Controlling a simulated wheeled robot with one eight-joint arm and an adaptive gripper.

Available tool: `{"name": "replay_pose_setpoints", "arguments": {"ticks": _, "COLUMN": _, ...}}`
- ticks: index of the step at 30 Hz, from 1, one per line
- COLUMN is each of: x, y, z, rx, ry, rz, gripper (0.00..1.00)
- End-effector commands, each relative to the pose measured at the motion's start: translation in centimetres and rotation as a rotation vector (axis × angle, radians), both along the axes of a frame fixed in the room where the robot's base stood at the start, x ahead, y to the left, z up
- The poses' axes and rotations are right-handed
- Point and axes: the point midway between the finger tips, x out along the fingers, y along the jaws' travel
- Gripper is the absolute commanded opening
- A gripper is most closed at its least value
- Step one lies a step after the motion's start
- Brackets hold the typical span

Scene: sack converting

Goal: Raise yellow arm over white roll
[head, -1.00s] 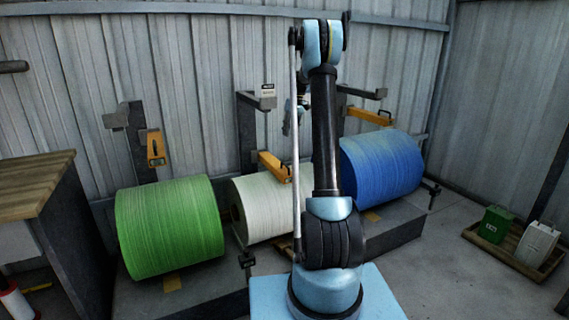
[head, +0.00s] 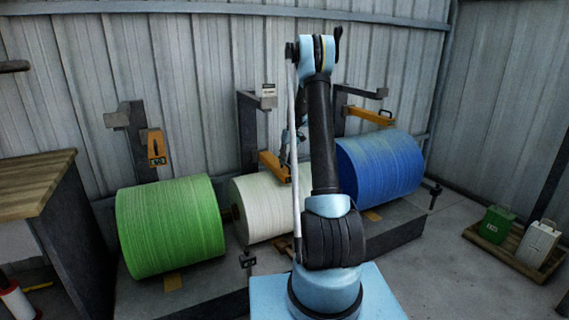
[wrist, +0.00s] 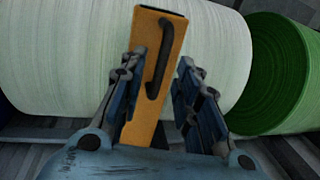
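The yellow arm (head: 272,164) lies low over the white roll (head: 262,210), in front of its grey stand. In the wrist view the yellow arm (wrist: 144,125) stands up the middle of the picture, with a black handle (wrist: 156,75) on its face and the white roll (wrist: 60,55) behind. My gripper (wrist: 153,78) is open, with one finger on each side of the yellow arm near the handle. I see no clear contact with the handle. In the head view my gripper is mostly hidden behind my own arm.
A green roll (head: 170,226) is left of the white one, its yellow arm (head: 154,147) raised. A blue roll (head: 382,168) is right, with a yellow arm (head: 369,116) above it. A wooden-topped bench (head: 36,182) is at left; two cans (head: 538,240) stand at right.

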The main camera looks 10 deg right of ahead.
Motion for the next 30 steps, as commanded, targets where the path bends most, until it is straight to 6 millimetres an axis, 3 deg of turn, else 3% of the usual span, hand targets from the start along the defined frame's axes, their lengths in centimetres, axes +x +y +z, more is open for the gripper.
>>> {"name": "replay_pose_setpoints", "arguments": {"ticks": 11, "x": -0.1, "y": 0.1, "z": -0.5, "rx": 0.000, "ry": 0.000, "rz": 0.000, "gripper": 0.30}}
{"name": "replay_pose_setpoints", "arguments": {"ticks": 15, "x": -0.1, "y": 0.1, "z": -0.5, "rx": 0.000, "ry": 0.000, "rz": 0.000, "gripper": 0.00}}
{"name": "replay_pose_setpoints", "arguments": {"ticks": 19, "x": -0.1, "y": 0.1, "z": -0.5, "rx": 0.000, "ry": 0.000, "rz": 0.000, "gripper": 0.00}}
{"name": "replay_pose_setpoints", "arguments": {"ticks": 20, "x": -0.1, "y": 1.7, "z": -0.4, "rx": 0.000, "ry": 0.000, "rz": 0.007, "gripper": 0.00}}
{"name": "replay_pose_setpoints", "arguments": {"ticks": 26, "x": -0.1, "y": 0.5, "z": 0.4, "rx": 0.004, "ry": 0.000, "rz": 0.002, "gripper": 0.00}}
{"name": "replay_pose_setpoints", "arguments": {"ticks": 30, "x": -0.1, "y": 0.4, "z": 2.6, "rx": 0.004, "ry": 0.000, "rz": 0.003, "gripper": 0.00}}
